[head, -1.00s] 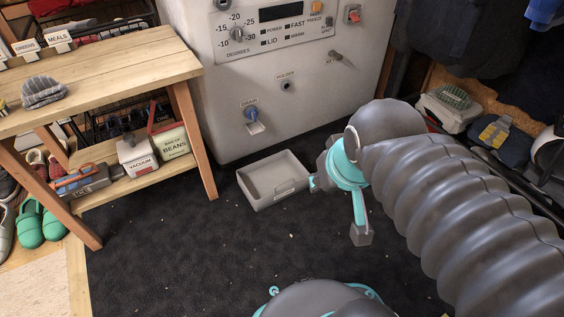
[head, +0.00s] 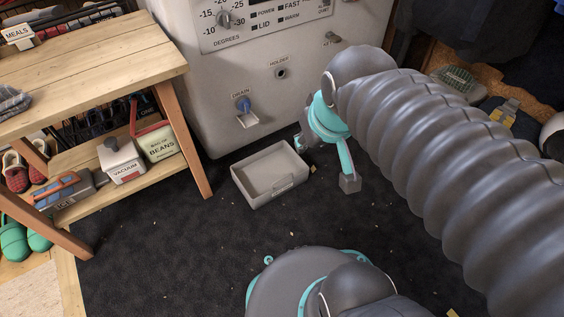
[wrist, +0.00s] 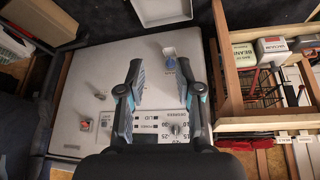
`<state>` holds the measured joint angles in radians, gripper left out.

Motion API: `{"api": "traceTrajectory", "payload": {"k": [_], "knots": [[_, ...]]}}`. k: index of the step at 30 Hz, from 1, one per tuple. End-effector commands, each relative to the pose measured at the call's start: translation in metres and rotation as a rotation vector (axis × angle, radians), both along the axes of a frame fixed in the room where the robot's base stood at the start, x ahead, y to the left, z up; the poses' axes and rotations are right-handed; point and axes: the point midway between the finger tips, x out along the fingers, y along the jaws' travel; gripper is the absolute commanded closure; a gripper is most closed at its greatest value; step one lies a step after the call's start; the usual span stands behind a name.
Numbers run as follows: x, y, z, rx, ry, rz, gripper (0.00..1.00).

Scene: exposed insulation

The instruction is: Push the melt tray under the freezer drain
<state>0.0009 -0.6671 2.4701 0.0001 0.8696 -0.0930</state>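The grey melt tray (head: 297,185), a shallow open box, lies on the dark floor in front of the freezer. It appears empty and also shows at the top of the wrist view (wrist: 160,14). The freezer drain (head: 243,106) is a blue fitting with a pale spout on the white freezer front. The tray is below and slightly right of the drain, apart from the freezer. My gripper (wrist: 160,76) is open and empty, its two fingers spread in the wrist view. In the head view, my arm's end is by the tray's far right side, with the fingers mostly hidden.
A wooden bench (head: 90,65) stands left, its front leg (head: 192,140) near the tray. Its lower shelf holds a vacuum box (head: 122,164) and a beans box (head: 160,145). Boxes and clothing crowd the right side. Dark floor (head: 180,250) is clear in front of the tray.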

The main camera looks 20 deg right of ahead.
Motion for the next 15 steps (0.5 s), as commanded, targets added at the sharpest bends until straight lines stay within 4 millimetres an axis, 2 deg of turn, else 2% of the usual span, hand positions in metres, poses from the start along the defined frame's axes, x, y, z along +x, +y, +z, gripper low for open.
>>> {"api": "traceTrajectory", "payload": {"k": [4,8,15], "knots": [[0.038,-0.001,-0.002,-0.064,0.050,0.132,0.66],[0.075,-0.001,-0.012,-0.123,0.089,0.269,0.66],[0.139,-0.003,-0.045,-0.219,0.156,0.526,0.66]]}}
